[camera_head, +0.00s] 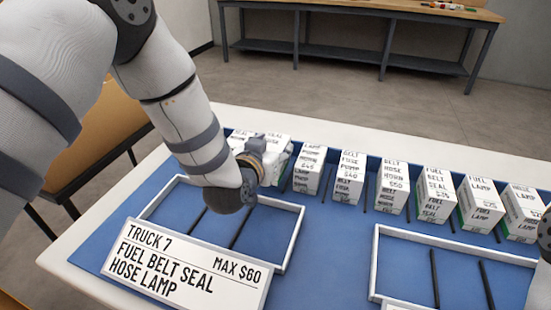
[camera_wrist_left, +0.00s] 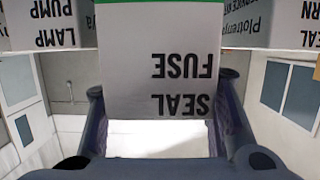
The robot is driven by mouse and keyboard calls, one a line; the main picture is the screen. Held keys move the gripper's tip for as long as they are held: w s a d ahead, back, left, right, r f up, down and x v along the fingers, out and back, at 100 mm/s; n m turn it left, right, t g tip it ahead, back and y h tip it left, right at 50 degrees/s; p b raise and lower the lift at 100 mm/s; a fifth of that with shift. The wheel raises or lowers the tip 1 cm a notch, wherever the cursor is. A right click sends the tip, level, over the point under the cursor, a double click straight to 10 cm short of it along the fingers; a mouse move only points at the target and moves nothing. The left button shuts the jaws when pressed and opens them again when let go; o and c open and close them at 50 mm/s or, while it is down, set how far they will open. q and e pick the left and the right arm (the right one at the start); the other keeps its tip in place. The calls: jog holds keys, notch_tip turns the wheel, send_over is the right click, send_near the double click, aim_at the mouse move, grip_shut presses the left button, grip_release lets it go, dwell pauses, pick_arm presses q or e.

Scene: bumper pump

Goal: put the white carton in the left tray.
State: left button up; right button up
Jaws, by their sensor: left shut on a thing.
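My left gripper (camera_head: 262,155) is at the left end of the row of white cartons, behind the left tray. It is shut on a white carton (camera_wrist_left: 155,45) lettered SEAL and FUSE, which sits between its fingers in the left wrist view. In the head view the gripper and wrist hide much of this carton. The left tray (camera_head: 290,245) is a white-rimmed frame on the blue mat, with dark divider bars and no carton visible inside. My right gripper is not in view.
More lettered white cartons (camera_head: 350,177) stand in a row to the right, separated by dark bars. A sign (camera_head: 190,265) reading TRUCK 7, MAX $60 stands before the left tray. A second white-rimmed tray (camera_head: 373,262) is at right. A bench (camera_head: 370,50) stands far behind.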

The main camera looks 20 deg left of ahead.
pick_arm(q)
jog(key=f, duration=0.3)
jog(key=shift+w+f+b, duration=0.25)
jog(key=shift+f+b, duration=0.05)
jog(key=shift+f, duration=0.05)
jog(key=shift+r, duration=0.2)
jog(key=shift+f, duration=0.15)
jog(key=o, duration=1.1)
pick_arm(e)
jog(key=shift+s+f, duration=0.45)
